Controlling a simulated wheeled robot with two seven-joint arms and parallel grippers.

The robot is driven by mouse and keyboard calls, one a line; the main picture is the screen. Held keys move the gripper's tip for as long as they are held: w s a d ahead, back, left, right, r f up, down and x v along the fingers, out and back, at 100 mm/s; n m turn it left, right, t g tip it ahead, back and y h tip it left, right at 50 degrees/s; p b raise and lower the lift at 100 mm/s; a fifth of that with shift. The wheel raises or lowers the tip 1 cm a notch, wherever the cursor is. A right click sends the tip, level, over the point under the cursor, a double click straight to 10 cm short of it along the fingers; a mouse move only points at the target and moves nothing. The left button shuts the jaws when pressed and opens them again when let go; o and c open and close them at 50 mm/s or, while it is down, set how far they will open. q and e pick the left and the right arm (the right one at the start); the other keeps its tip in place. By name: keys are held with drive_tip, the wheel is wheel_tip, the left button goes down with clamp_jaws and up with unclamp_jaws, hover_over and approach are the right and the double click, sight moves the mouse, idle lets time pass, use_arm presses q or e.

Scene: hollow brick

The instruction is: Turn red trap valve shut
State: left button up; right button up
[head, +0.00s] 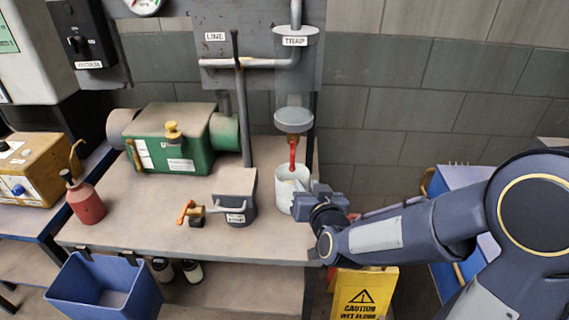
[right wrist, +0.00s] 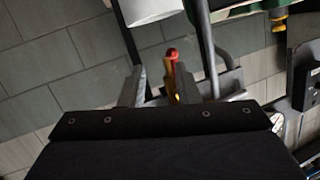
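The trap (head: 294,112) is a grey vessel on the back panel under a TRAP label. Its red valve handle (head: 293,152) hangs below a brass fitting, pointing down over a white cup (head: 292,186) on the bench. My right gripper (head: 308,203) is beside the cup on its right, below the handle in the picture. In the right wrist view my right gripper (right wrist: 159,88) is open, and a red-tipped, yellowish piece (right wrist: 171,64) shows between its fingers, nearer the right one. Whether they touch is unclear. My left gripper is out of view.
A green pump (head: 176,140) and red oil can (head: 85,200) are farther left. A yellow caution sign (head: 362,294) stands below my right arm.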

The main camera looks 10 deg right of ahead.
sight(293, 162)
drive_tip(key=w+t, duration=0.1)
drive_tip(key=w, duration=0.2)
drive_tip(key=w+a+r+t+h, duration=0.1)
drive_tip(key=w, duration=0.2)
drive_tip(key=w+n+p, duration=0.1)
drive_tip(key=w, duration=0.2)
drive_tip(key=shift+w+a+r+t+h, duration=0.1)
drive_tip(key=shift+a+r+t+h, duration=0.2)
drive_tip(key=shift+t, duration=0.1)
clamp_jaws()
